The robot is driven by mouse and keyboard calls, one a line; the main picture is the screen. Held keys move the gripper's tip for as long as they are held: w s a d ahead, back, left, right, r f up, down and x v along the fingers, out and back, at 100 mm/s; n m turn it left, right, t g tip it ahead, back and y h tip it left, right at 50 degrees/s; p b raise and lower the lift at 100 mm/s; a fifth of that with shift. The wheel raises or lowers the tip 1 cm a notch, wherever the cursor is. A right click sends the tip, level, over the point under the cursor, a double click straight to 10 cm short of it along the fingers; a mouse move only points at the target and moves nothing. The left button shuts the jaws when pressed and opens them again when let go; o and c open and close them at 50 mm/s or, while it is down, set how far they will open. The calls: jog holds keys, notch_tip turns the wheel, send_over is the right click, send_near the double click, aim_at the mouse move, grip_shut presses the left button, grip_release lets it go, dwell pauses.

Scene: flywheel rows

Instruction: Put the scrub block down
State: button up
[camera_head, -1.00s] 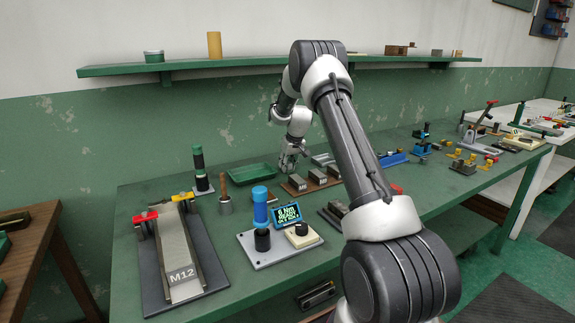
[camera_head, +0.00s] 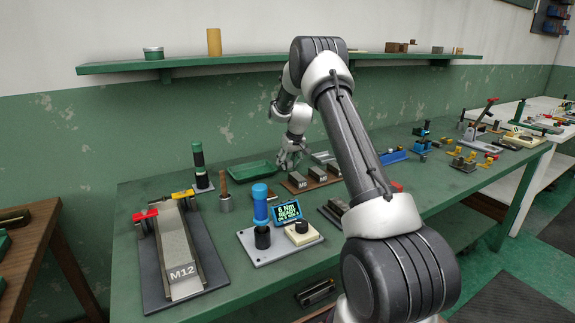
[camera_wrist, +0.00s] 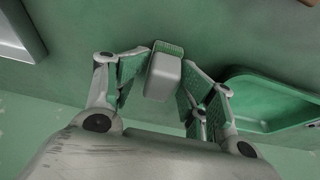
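The scrub block (camera_wrist: 163,78) is a small pale grey block with a green ribbed strip along its far edge. It is between the two fingers of my gripper (camera_wrist: 166,72) in the wrist view. The fingertips meet its two sides, and narrow wedges of green show beside it nearer my palm. In the head view my gripper (camera_head: 286,162) is low over the back of the green bench (camera_head: 215,250), just right of the green tray. The block is too small to make out there. I cannot tell whether its underside touches the bench.
The green tray (camera_head: 252,174) is close beside my gripper; it also shows in the wrist view (camera_wrist: 235,100). A wooden rack with labelled grey blocks (camera_head: 310,184) stands just in front. A metal tray edge (camera_wrist: 20,35) is at the wrist view's upper left. A shelf (camera_head: 210,63) runs above.

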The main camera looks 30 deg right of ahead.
jog(key=v, duration=1.2)
jog(key=s+a+r, duration=0.5)
jog(key=s+r, duration=0.3)
jog(key=s, duration=0.2)
jog(key=s+a+r, duration=0.4)
jog(key=s+r, duration=0.4)
jog(key=s, duration=0.3)
jog(key=s+a+f, duration=0.1)
jog(key=s+a, duration=0.1)
jog(key=s, duration=1.1)
jog(key=s+a+f, duration=0.2)
jog(key=s, duration=1.1)
jog(key=shift+s+a+f, duration=0.3)
jog(key=shift+s, duration=0.1)
